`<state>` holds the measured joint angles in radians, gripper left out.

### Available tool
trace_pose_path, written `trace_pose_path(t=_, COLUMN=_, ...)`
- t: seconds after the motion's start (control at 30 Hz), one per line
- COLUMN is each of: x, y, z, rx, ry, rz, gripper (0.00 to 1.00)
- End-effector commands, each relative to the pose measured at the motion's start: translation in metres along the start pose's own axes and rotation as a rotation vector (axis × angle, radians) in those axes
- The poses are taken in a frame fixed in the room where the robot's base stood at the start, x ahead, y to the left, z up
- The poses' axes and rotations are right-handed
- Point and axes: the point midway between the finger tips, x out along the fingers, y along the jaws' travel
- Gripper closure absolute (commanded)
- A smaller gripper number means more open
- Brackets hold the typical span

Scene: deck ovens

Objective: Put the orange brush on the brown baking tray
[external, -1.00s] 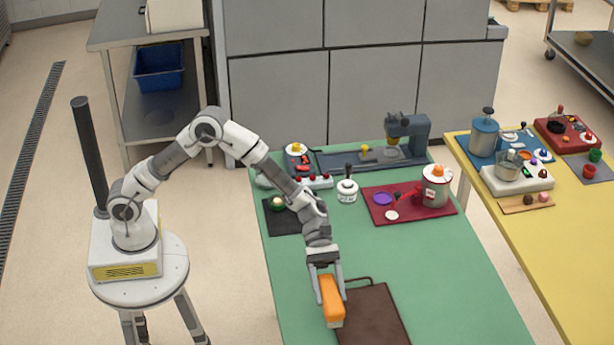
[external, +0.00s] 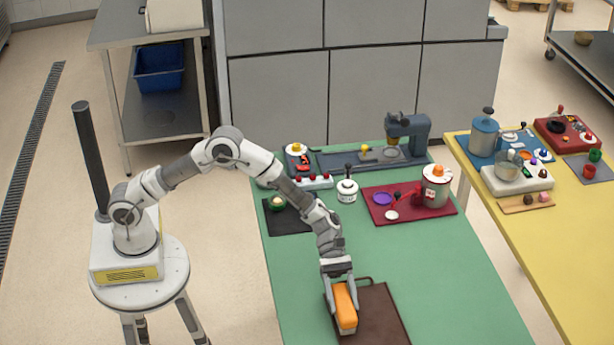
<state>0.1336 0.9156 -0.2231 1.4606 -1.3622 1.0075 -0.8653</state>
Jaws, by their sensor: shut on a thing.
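The orange brush (external: 346,307) has an orange back and a pale bristle end. My gripper (external: 341,296) points down and is shut on it, with a finger on each side. The brown baking tray (external: 375,313) lies flat on the green table, with a thin handle at its far edge. The brush is over the left part of the tray; I cannot tell whether it touches the tray. The tray's near end is cut off by the picture's bottom edge.
The green table (external: 450,275) is clear right of the tray. Farther back are a dark mat (external: 288,222), a white jar (external: 347,191) and a red mat (external: 415,213) with a pot (external: 435,190). A yellow table (external: 560,250) stands to the right.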

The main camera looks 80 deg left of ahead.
Motion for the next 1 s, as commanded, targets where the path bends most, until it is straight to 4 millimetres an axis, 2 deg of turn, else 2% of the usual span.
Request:
trace_pose_path(t=0.07, x=0.001, y=0.0, z=-0.003, rx=0.0, ry=-0.001, rz=0.0, gripper=1.0)
trace_pose_path(t=0.1, x=0.001, y=0.0, z=-0.002, rx=0.0, ry=0.0, rz=0.0, gripper=0.33)
trace_pose_path(t=0.23, x=0.001, y=0.0, z=-0.002, rx=0.0, ry=0.0, rz=0.0, gripper=0.1)
trace_pose_path(t=0.53, x=0.0, y=0.0, z=-0.001, rx=0.0, ry=0.0, rz=0.0, gripper=0.1)
trace_pose_path(t=0.63, x=-0.006, y=0.001, z=0.001, rx=-0.001, ry=0.0, rz=0.002, gripper=0.1)
trace_pose_path(t=0.77, x=-0.028, y=0.002, z=0.003, rx=-0.001, ry=0.0, rz=0.005, gripper=0.1)
trace_pose_path(t=1.0, x=-0.081, y=0.001, z=0.002, rx=-0.001, ry=0.0, rz=0.004, gripper=0.1)
